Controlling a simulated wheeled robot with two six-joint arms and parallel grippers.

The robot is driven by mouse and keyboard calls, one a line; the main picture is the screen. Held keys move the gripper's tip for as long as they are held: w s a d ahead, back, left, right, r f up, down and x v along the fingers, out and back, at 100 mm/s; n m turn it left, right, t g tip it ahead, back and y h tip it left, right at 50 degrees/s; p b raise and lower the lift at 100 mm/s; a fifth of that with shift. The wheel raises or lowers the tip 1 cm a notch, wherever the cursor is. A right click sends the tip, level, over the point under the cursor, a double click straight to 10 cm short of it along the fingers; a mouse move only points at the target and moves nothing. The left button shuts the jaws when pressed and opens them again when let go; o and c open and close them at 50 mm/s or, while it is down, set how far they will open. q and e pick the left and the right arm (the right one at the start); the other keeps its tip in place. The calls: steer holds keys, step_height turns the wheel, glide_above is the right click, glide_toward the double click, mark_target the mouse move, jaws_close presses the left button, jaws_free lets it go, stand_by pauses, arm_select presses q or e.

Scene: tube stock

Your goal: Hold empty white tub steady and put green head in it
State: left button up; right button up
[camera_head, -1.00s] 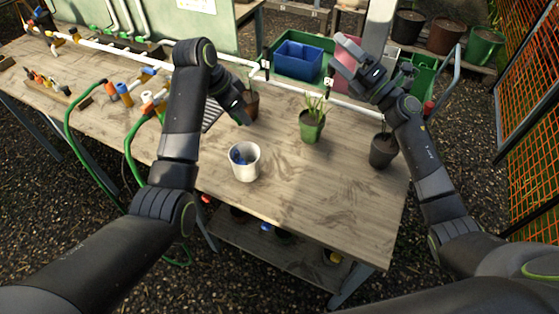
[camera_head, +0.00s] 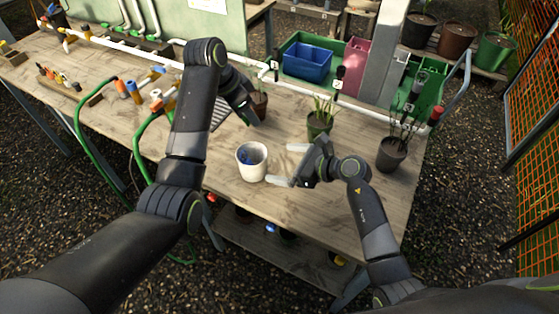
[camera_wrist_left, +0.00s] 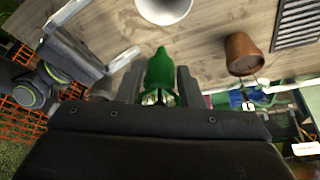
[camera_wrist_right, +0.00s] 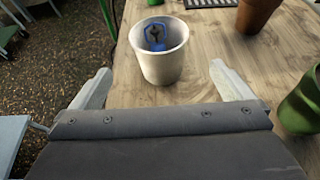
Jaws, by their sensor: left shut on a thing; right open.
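The white tub (camera_head: 252,175) stands upright on the table. It is not empty: a blue item (camera_wrist_right: 155,35) shows inside it. My right gripper (camera_head: 286,164) is open, low at the tub's right side, its fingers pointing at it. In the right wrist view the tub (camera_wrist_right: 162,68) is just ahead, between the lines of the two fingers. My left gripper (camera_head: 250,114) is above the table behind the tub. In the left wrist view it is shut on the green head (camera_wrist_left: 160,72), with the tub (camera_wrist_left: 165,6) beyond. The head view hides the green head.
A brown pot (camera_head: 260,107) stands close to my left gripper. A green pot with a plant (camera_head: 319,128) is behind my right gripper, and a dark pot (camera_head: 391,157) is to its right. A green tray (camera_head: 293,80) holds a blue bin (camera_head: 306,62). The table front is clear.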

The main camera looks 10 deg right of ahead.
steer(key=x, duration=1.2)
steer(key=shift+f, duration=0.1)
steer(key=c, duration=1.1)
arm_select(q)
glide_toward(251, 146)
steer(key=shift+s+d+f, duration=0.35)
steer(key=shift+d+f, duration=0.25)
steer(key=shift+f, duration=0.35)
steer(key=shift+s+d+f, duration=0.35)
steer(key=shift+d+f, duration=0.25)
steer(key=shift+f, duration=0.3)
steer(key=shift+s+d+f, duration=0.35)
steer(key=shift+d+f, duration=0.25)
steer(key=shift+f, duration=0.35)
steer(key=o, duration=1)
steer(key=shift+r, duration=0.1)
steer(key=v, duration=1.2)
